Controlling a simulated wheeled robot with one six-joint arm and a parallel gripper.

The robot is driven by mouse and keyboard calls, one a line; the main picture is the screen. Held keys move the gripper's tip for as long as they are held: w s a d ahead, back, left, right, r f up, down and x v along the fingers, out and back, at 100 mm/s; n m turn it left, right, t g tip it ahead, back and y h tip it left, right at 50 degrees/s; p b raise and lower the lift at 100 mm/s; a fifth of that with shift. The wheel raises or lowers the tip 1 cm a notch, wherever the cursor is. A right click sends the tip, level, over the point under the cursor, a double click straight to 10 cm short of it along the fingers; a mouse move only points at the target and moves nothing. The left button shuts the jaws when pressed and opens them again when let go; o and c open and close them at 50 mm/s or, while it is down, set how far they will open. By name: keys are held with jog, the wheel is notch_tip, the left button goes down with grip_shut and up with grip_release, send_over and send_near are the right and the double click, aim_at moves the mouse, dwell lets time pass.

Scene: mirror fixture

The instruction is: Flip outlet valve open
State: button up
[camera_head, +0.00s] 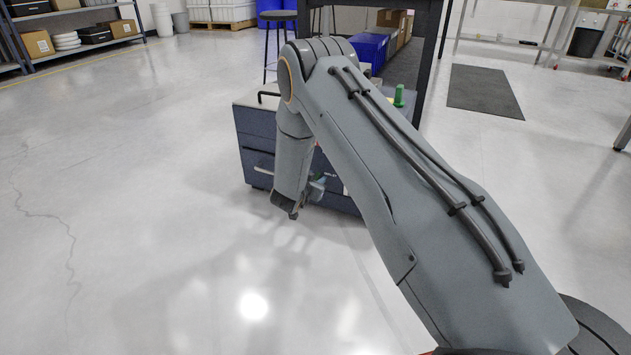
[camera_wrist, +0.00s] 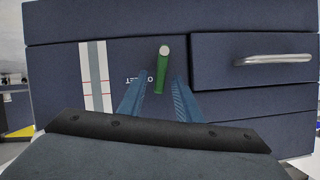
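The outlet valve shows in the wrist view as a green lever (camera_wrist: 161,78) with a pale round end, on the dark blue front of the fixture (camera_wrist: 60,60). Upside-down lettering, partly legible as "OUTLET", lies just left of it. My gripper (camera_wrist: 159,86) is open, with one blue finger on each side of the lever and visible gaps between. I cannot tell how deep the fingers reach. In the head view my gripper (camera_head: 316,188) is low in front of the fixture (camera_head: 262,140); my arm hides much of it and the outlet lever.
A drawer (camera_wrist: 255,62) with a metal handle (camera_wrist: 272,60) is right of the lever. A striped pale strip (camera_wrist: 96,75) is left. A green part (camera_head: 399,95) stands on the fixture's top. A dark table leg (camera_head: 428,65) is behind; floor at left is clear.

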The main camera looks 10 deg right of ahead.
grip_shut()
jog(key=shift+w+a+n+g+h+p, duration=0.4)
jog(key=shift+n+p, duration=0.3)
jog(key=shift+n, duration=0.2)
grip_release()
jog(key=shift+s+a+r, duration=0.1)
